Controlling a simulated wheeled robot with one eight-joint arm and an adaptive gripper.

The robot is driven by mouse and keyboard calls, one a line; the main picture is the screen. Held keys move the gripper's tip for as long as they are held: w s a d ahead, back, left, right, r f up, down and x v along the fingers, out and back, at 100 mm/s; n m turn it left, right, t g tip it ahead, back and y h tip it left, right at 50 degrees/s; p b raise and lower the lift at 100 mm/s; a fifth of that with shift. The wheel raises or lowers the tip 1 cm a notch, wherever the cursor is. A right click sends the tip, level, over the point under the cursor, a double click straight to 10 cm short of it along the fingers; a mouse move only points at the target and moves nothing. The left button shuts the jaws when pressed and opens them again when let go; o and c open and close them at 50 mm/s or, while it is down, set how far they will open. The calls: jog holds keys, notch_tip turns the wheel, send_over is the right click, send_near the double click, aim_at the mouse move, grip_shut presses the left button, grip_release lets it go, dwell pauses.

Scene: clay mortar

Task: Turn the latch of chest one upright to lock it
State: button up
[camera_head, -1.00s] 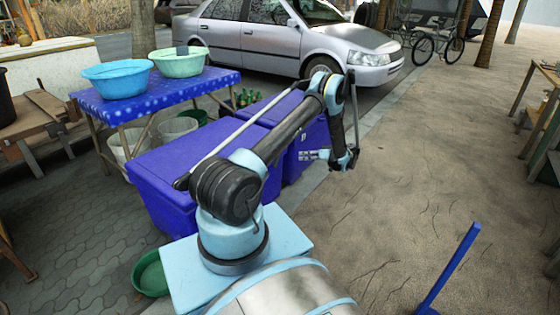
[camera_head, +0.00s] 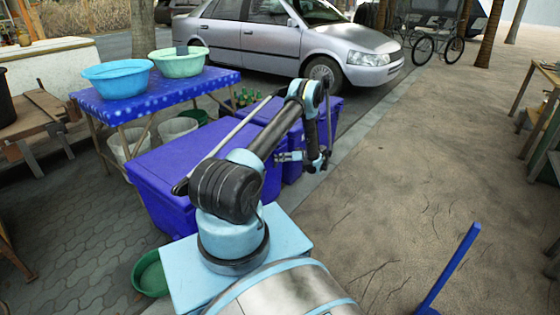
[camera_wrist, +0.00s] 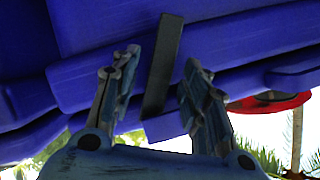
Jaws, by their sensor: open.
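Two blue chests stand side by side: a near one (camera_head: 165,175) and a far one (camera_head: 328,125), partly behind my arm. I cannot tell from the pictures which is chest one. In the wrist view a dark, flat latch bar (camera_wrist: 165,60) crosses the blue chest wall (camera_wrist: 240,45), slightly tilted in the picture. My gripper (camera_wrist: 158,66) is open, with one finger on each side of the latch and gaps showing between. In the head view my gripper (camera_head: 286,157) is beside the chests, and the latch cannot be made out there.
A blue table (camera_head: 160,98) with two basins stands behind the near chest. A silver car (camera_head: 290,40) is parked beyond. A green basin (camera_head: 150,272) lies on the paving. Open sandy ground (camera_head: 420,180) is at right, with a blue post (camera_head: 450,268).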

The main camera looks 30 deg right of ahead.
jog(key=shift+w+a+f, duration=0.15)
jog(key=shift+w+a, duration=0.05)
jog(key=shift+w, duration=0.1)
grip_shut()
jog(key=n+h, duration=0.1)
jog(key=n, duration=0.1)
jog(key=n+h, duration=0.1)
jog(key=shift+s+a+n+t+h, duration=0.1)
jog(key=shift+a+n+t+h, duration=0.1)
jog(key=shift+n+t+h, duration=0.15)
dwell(0.4)
grip_release()
